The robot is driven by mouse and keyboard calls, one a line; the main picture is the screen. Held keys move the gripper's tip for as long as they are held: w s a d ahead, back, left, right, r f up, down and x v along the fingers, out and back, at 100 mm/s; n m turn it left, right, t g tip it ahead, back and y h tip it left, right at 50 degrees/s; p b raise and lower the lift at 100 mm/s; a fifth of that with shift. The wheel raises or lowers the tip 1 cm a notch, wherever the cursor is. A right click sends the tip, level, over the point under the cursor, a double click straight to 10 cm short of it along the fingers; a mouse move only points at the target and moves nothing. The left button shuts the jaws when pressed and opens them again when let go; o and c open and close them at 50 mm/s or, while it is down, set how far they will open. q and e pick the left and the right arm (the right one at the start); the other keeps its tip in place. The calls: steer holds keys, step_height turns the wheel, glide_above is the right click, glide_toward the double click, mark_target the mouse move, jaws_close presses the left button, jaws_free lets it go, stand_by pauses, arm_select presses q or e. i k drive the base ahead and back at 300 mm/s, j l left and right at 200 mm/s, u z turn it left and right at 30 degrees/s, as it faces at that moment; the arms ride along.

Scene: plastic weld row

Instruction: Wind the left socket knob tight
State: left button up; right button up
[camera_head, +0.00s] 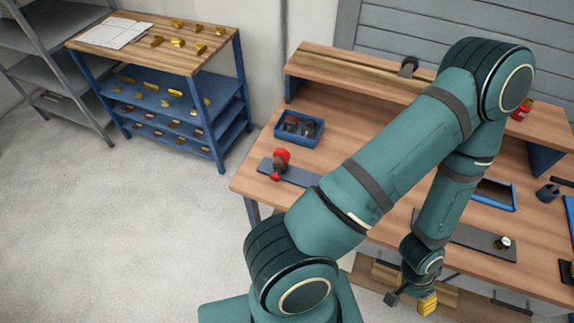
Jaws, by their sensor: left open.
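A red-and-dark knobbed piece (281,160) stands on the left dark plate (300,176) on the workbench. It is the leftmost knob-like part I see; its socket and how tightly it sits cannot be made out. A small round pale-and-black knob (503,242) sits on the right dark plate (480,238). My left gripper (410,298) hangs at the bench's front edge, low and right of centre, apart from both knobs. Its jaws are open, with a yellow block-like part at one fingertip. My left arm hides the middle of the bench. My right gripper is out of view.
A blue bin (299,128) with dark parts stands behind the left plate. A blue-edged tray (494,194) and dark cup (547,193) are at the right. A blue shelf rack (225,120) with brass pieces stands back left. The floor at left is clear.

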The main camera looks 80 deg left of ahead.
mark_target(274, 177)
steer(key=k+j+z, duration=0.5)
steer(key=j+z, duration=0.2)
steer(key=k+j+z, duration=0.45)
steer(key=k, duration=0.35)
steer(key=k+j, duration=0.25)
steer(key=k, duration=0.2)
steer(key=k+j+z, duration=0.1)
steer(key=k+j, duration=0.2)
steer(key=k, duration=0.1)
